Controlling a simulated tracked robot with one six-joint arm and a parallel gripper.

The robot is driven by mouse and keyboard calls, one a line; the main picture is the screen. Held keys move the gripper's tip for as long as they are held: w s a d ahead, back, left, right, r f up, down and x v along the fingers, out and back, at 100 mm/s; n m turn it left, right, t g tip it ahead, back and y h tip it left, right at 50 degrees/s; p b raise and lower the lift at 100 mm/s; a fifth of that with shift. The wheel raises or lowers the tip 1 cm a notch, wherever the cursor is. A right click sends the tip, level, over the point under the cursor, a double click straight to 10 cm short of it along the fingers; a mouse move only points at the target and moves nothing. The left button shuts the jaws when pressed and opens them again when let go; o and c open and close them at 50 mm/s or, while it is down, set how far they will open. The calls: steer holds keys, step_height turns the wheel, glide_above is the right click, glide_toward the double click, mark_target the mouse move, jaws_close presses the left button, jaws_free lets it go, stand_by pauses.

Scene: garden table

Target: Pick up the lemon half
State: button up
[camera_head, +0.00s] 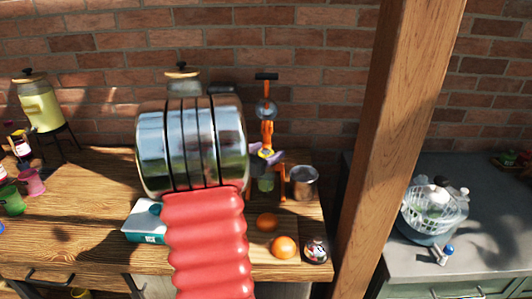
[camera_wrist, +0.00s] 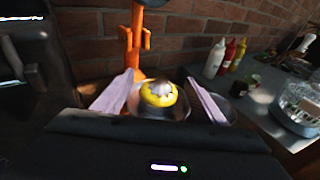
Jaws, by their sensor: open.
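The lemon half (camera_wrist: 152,99) shows in the wrist view as a yellow rounded piece with a pale grey top, in or over a metal dish-like part of the orange juicer (camera_wrist: 137,35). My gripper (camera_wrist: 161,77) is open, with one pale purple finger on each side of the lemon half and a gap to each. In the head view the juicer (camera_head: 267,130) stands at the right of the wooden table, and my gripper (camera_head: 266,156) is at its middle. A little yellow shows there, mostly hidden.
Two oranges (camera_head: 284,247) lie on a board near the front, beside a small jar (camera_head: 316,250). A metal cup (camera_head: 304,181) stands right of the juicer. A wooden post (camera_head: 385,150) rises at the table's right. Sauce bottles (camera_wrist: 229,58) stand farther back.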

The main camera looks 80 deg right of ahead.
mark_target(265, 147)
steer(key=shift+c, duration=0.2)
steer(key=c, duration=1.2)
steer(key=shift+r, duration=0.1)
steer(key=shift+r, duration=0.55)
steer(key=shift+w+a+r, duration=0.1)
steer(key=shift+a+r, duration=0.1)
steer(key=shift+r, duration=0.4)
steer(key=shift+w+a+r, duration=0.1)
steer(key=shift+a+r, duration=0.05)
steer(key=shift+r, duration=0.4)
steer(key=f+v, duration=0.1)
steer(key=v, duration=0.4)
steer(key=f+v, duration=0.1)
steer(key=v, duration=0.5)
steer(key=f+v, duration=0.1)
steer(key=v, duration=0.5)
steer(key=shift+a+f, duration=0.3)
steer(key=shift+a, duration=0.05)
